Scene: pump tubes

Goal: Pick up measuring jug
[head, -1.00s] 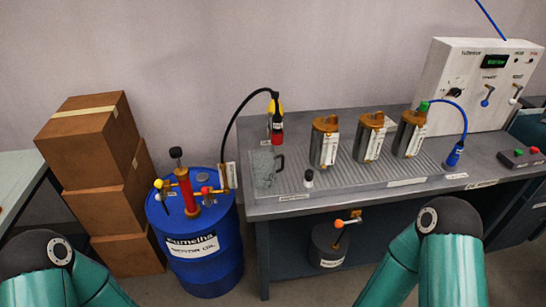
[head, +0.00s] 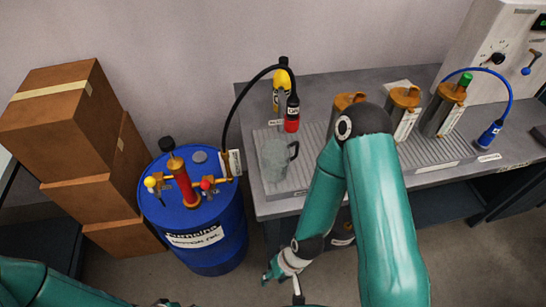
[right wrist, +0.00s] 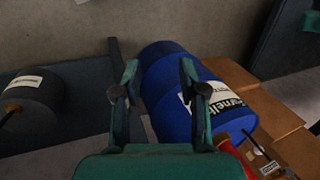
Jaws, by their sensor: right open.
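The measuring jug (head: 275,160) is a clear grey vessel with a dark handle on its right side. It stands upright on the ribbed mat at the left end of the bench. My right gripper (head: 275,278) is open and empty, low in front of the bench, below the jug and apart from it. In the right wrist view the two fingers of my right gripper (right wrist: 160,75) are spread, with the blue drum behind them; the jug does not show there. My left arm enters at the bottom left of the head view, and its gripper is out of sight.
The blue drum (head: 205,240) with pump fittings stands left of the bench (head: 335,82). Metal canisters (head: 404,110) stand to the right. Cardboard boxes (head: 65,115) are stacked at far left.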

